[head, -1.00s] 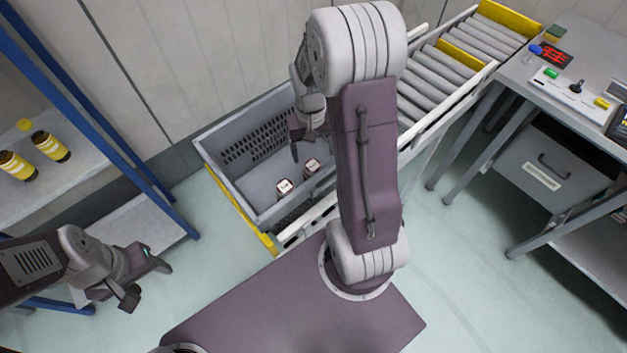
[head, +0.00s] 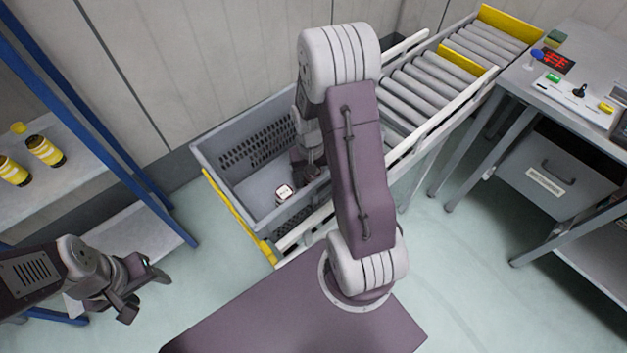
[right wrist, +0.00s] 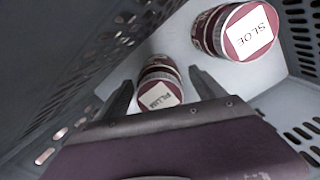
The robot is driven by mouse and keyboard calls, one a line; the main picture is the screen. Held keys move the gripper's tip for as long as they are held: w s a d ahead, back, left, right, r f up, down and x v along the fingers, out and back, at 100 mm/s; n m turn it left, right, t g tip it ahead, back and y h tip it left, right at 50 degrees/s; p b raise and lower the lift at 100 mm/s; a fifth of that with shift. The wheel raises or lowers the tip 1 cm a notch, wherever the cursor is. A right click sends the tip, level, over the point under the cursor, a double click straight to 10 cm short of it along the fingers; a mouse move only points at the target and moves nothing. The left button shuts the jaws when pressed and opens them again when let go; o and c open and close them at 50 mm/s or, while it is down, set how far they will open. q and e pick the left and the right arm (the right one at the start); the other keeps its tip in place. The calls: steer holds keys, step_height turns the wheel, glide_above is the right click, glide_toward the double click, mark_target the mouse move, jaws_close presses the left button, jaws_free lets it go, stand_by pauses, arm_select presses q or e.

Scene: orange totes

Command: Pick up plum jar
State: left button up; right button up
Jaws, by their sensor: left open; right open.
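The plum jar (right wrist: 158,82), with a dark red lid and a white label reading PLUM, stands in a grey crate (head: 236,190). In the right wrist view it lies between the two fingers of my right gripper (right wrist: 161,77), which are open with a gap on either side. In the head view my right gripper (head: 306,172) reaches down into the crate and its arm hides the plum jar. A second jar, labelled SLOE (right wrist: 248,32), stands beside it in the crate. My left gripper (head: 147,292) is open and empty, away from the crate.
The crate's perforated walls stand close around my right gripper. A roller conveyor (head: 428,88) runs behind to the right. A shelf with yellow-banded jars (head: 45,151) is at left. A grey workbench (head: 595,50) with a drawer stands at right.

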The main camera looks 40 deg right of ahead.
steer(key=shift+r, duration=0.1)
jaws_close()
